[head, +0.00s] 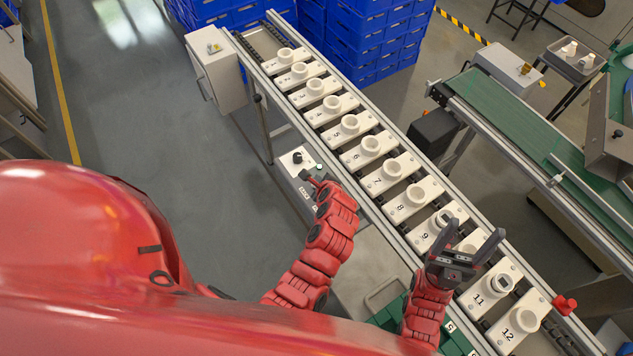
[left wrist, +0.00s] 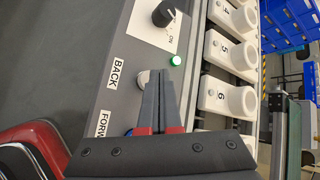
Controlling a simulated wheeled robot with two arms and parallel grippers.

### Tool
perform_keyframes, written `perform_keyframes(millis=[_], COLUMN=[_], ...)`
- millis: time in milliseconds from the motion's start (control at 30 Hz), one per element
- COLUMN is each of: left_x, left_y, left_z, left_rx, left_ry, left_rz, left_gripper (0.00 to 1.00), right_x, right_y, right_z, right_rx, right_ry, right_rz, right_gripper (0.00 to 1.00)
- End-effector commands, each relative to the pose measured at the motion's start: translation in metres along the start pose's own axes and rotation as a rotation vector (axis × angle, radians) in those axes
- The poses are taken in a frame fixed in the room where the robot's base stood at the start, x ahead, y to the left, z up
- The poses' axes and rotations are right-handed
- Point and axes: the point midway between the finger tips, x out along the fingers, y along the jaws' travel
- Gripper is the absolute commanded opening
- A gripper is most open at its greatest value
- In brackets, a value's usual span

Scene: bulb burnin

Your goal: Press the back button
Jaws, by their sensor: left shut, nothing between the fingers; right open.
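The back button (left wrist: 142,78) is a pale round button beside the BACK label (left wrist: 115,73) on the grey control panel (left wrist: 90,40). My left gripper (left wrist: 157,84) is shut and empty; its fingertips are over the panel right next to the button and cover part of it. I cannot tell whether they touch it. In the head view my left gripper (head: 311,180) is at the panel beside the conveyor, and the button is not clear there. My right gripper (head: 472,234) is open and empty above the conveyor near plates 9 to 11.
The panel also has a black knob (left wrist: 163,13), a lit green lamp (left wrist: 176,60) and a partly hidden FORW label (left wrist: 103,124). The conveyor (head: 395,225) carries numbered plates with white sockets. Blue crates (head: 370,40) stand behind. A red knob (head: 565,304) is at the right.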

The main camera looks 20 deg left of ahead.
Motion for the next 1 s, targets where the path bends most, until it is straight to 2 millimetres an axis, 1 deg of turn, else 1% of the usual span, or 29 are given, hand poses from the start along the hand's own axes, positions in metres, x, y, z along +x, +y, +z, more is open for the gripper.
perform_keyframes(millis=[1000], left_x=[0.0073], left_y=[0.0052], left_z=[-0.0049], left_rx=[-0.002], left_ry=[0.000], left_rz=[0.000], left_gripper=[0.00], right_x=[-0.0010], right_y=[-0.0001], right_z=[0.0002], right_rx=[0.000], right_ry=[0.000], right_rz=[0.000], right_gripper=[0.72])
